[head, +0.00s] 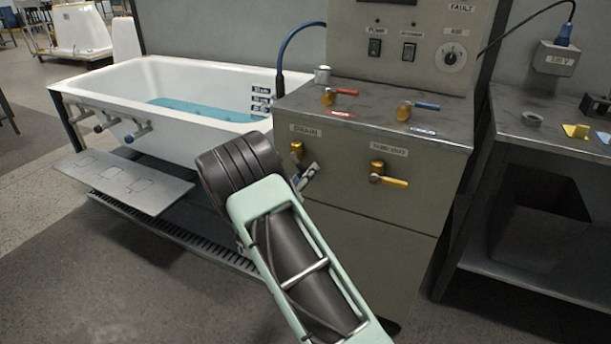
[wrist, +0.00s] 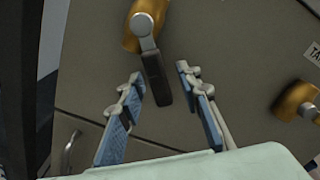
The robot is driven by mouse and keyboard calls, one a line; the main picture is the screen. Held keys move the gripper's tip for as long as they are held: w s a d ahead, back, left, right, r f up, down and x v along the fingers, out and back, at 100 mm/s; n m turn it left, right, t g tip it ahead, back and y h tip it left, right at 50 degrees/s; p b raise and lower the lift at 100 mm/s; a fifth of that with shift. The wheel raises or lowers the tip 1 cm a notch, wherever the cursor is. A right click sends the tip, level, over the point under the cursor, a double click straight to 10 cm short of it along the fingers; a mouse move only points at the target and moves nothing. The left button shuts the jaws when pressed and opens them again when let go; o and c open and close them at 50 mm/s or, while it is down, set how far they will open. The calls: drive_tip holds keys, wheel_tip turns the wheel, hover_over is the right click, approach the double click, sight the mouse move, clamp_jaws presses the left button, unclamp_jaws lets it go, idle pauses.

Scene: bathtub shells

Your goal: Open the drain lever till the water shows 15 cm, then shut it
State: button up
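The drain valve (head: 297,150) is a brass body on the front of the grey cabinet, under a label that seems to read DRAIN. In the wrist view its brass body (wrist: 146,28) carries a dark lever (wrist: 155,78) pointing down. My gripper (wrist: 160,74) is open, with one blue-padded finger on each side of the lever's end; I see gaps on both sides. In the head view my gripper (head: 308,178) is just below the valve, and the arm hides part of it. The white bathtub (head: 150,75) holds blue water (head: 200,108) beside depth labels (head: 261,101), too small to read.
Another brass valve with a yellow lever (head: 389,180) is to the right on the cabinet front. Red-handled (head: 340,92) and blue-handled (head: 420,105) valves are on the cabinet top (head: 375,122). A metal side table (head: 500,118) stands at right. A flat panel (head: 125,180) juts out before the tub.

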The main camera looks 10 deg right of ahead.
clamp_jaws()
drive_tip(key=shift+r, duration=0.1)
idle(0.4)
drive_tip(key=n+p, duration=0.1)
drive_tip(key=p, duration=0.1)
drive_tip(key=r+n+p, duration=0.1)
drive_tip(key=p, duration=0.1)
drive_tip(key=shift+s+d+r, duration=0.15)
drive_tip(key=shift+s+d, duration=0.15)
drive_tip(key=shift+s, duration=0.05)
drive_tip(key=n+p, duration=0.1)
drive_tip(key=p, duration=0.1)
drive_tip(key=r+n+p, duration=0.1)
drive_tip(key=n, duration=0.1)
drive_tip(key=shift+s+d+r+p, duration=0.2)
drive_tip(key=shift+d+p, duration=0.1)
drive_tip(key=shift+p, duration=0.1)
drive_tip(key=n+p, duration=0.1)
drive_tip(key=r+n+p, duration=0.1)
drive_tip(key=p, duration=0.1)
drive_tip(key=shift+s+d, duration=0.1)
drive_tip(key=shift+d, duration=0.1)
drive_tip(key=shift+d+r+n+p, duration=0.1)
drive_tip(key=shift+r+n+p, duration=0.2)
drive_tip(key=shift+n+p, duration=0.4)
drive_tip(key=shift+r+n+p, duration=0.25)
drive_tip(key=shift+n+p, duration=0.3)
drive_tip(key=shift+n, duration=0.25)
